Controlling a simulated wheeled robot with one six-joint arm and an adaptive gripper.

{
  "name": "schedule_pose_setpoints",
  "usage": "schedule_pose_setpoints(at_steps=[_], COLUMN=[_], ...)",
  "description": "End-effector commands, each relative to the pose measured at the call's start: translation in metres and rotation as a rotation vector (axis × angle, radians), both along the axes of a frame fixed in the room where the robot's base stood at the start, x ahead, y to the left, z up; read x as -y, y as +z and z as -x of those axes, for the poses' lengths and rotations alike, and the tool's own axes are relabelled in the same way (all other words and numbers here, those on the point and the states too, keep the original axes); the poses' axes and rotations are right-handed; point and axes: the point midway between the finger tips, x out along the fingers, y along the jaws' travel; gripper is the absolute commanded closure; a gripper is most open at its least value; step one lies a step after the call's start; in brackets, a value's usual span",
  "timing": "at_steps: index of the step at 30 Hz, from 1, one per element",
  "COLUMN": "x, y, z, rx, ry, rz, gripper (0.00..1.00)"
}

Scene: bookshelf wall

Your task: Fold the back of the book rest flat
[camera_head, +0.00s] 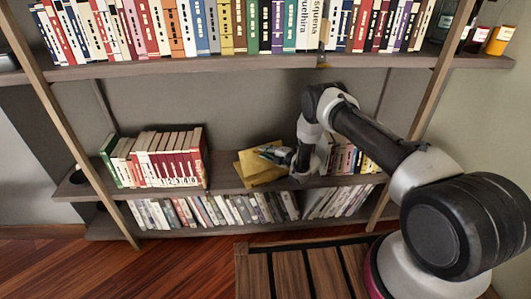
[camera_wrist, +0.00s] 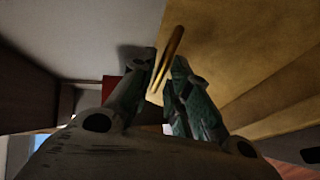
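The book rest (camera_head: 250,166) is a yellow-tan wooden piece on the middle shelf, right of the centre gap. Its back panel stands tilted, and part of it is hidden by my gripper. In the wrist view, its tan panel (camera_wrist: 225,45) fills the upper right, with a brass loop (camera_wrist: 174,48) at its left edge. My gripper (camera_head: 262,151) reaches in from the right in front of the book rest. In the wrist view, the dark green fingers of my gripper (camera_wrist: 163,75) are close together on either side of the brass loop and look shut on it.
Red and white books (camera_head: 165,160) stand left on the same shelf. More books (camera_head: 345,160) stand right, partly behind my arm. A full row of books (camera_head: 240,28) fills the shelf above, and another row (camera_head: 225,209) the shelf below. A slatted wooden surface (camera_head: 290,270) lies in front.

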Motion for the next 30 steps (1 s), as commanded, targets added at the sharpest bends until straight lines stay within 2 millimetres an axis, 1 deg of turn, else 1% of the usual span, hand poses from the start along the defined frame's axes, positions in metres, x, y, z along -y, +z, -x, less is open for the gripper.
schedule_pose_setpoints(at_steps=[3, 9, 10, 12, 13, 23, 30], x=[-0.004, -0.004, -0.004, -0.004, -0.004, -0.004, -0.007], y=[-0.002, -0.002, -0.002, -0.002, -0.002, -0.001, -0.002], z=[-0.003, -0.004, -0.004, -0.004, -0.004, -0.004, -0.013], rx=[-0.001, -0.001, -0.001, -0.001, -0.001, -0.007, -0.073], ry=[0.000, 0.000, 0.000, 0.000, 0.000, -0.001, -0.002], rz=[-0.001, 0.000, 0.000, 0.000, 0.000, 0.003, 0.028], gripper=[0.82, 0.82, 0.84, 0.97, 1.00, 1.00, 1.00])
